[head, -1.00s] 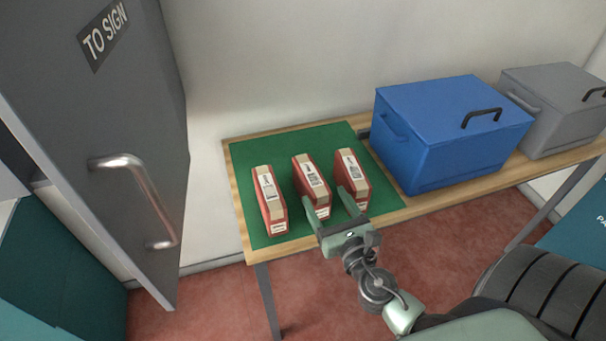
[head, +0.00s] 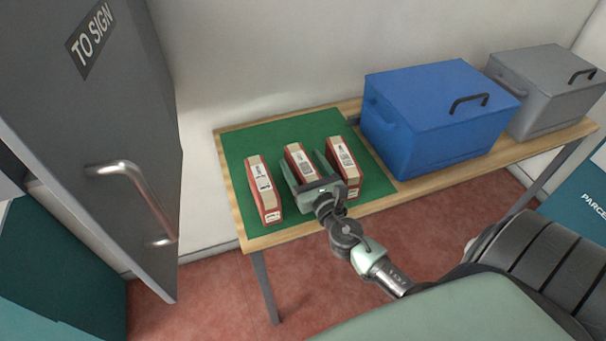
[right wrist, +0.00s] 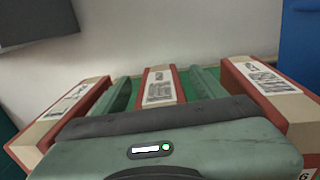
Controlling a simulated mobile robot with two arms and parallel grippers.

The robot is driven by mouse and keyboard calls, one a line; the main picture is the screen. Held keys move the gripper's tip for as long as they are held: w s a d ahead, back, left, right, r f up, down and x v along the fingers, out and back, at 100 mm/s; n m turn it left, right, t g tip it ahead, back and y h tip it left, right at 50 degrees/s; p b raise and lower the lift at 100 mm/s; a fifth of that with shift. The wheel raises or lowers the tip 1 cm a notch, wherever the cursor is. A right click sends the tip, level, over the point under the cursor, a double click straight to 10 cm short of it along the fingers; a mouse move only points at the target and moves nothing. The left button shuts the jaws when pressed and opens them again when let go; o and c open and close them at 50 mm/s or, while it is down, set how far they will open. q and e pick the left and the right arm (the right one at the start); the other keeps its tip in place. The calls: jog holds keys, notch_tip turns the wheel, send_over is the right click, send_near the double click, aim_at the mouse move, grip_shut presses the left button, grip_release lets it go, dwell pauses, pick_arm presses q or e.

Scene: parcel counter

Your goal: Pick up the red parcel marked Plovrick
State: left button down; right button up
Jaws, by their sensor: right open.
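Three red parcels with tan tops and white labels stand in a row on a green mat (head: 237,145): a left parcel (head: 262,190), a middle parcel (head: 299,160) and a right parcel (head: 344,165). The lettering is too small to read, so I cannot tell which is marked Plovrick. My right gripper (head: 308,169) is open, with its fingers on either side of the middle parcel. In the right wrist view the middle parcel (right wrist: 160,86) shows between the fingers, with the left parcel (right wrist: 62,112) and right parcel (right wrist: 270,88) outside them. My left gripper is out of view.
A blue box (head: 440,115) with a black handle stands right of the mat on the wooden table (head: 405,197), and a grey box (head: 545,90) beyond it. A grey cabinet door (head: 110,130) marked TO SIGN stands at the left. The parcels leave narrow gaps between them.

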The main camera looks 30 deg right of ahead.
jog(key=c, duration=1.5)
grip_shut()
jog(key=shift+r, duration=0.2)
